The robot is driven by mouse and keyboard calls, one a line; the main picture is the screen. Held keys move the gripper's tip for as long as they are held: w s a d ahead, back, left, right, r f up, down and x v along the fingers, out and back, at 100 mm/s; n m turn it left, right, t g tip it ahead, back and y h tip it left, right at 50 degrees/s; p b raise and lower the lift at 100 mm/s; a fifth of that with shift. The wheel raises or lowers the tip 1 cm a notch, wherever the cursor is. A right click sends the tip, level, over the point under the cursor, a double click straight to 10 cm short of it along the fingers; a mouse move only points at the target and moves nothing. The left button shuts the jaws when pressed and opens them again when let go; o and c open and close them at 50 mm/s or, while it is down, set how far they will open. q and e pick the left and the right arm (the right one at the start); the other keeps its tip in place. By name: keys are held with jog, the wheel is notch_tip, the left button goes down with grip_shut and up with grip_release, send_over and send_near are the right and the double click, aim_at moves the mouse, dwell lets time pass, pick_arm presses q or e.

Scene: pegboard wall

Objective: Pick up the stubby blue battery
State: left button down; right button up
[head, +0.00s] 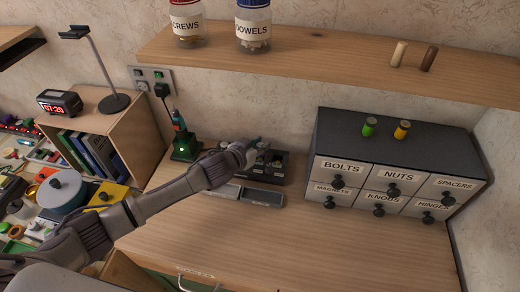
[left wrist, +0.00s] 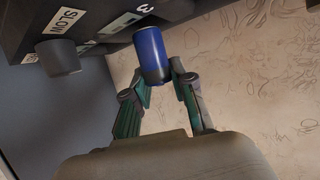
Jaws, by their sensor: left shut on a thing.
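The stubby blue battery (left wrist: 152,55) is held between the two fingertips of my left gripper (left wrist: 160,82) in the left wrist view. In the head view my left gripper (head: 250,151) is over the back of the workbench, beside a dark unit (head: 273,180). I cannot clearly make out the battery there, as the gripper is small and partly hides it. In the left wrist view a dark panel with labels "SLOW" and "3" (left wrist: 100,25) is close behind the battery. I cannot tell whether the battery touches it. My right gripper is not in view.
A grey drawer cabinet (head: 390,150) stands at the right, with a green cylinder (head: 369,127) and a yellow cylinder (head: 402,130) on top. A shelf (head: 340,62) hangs above. The front benchtop is clear.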

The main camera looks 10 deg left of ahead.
pick_arm(q)
notch_tip(320, 180, up, 2)
jog(key=shift+r, duration=0.1)
jog(key=s+d+r+b, duration=0.2)
jog(key=s+d+r, duration=0.4)
jog(key=d, duration=0.3)
jog(key=shift+s+d+r, duration=0.3)
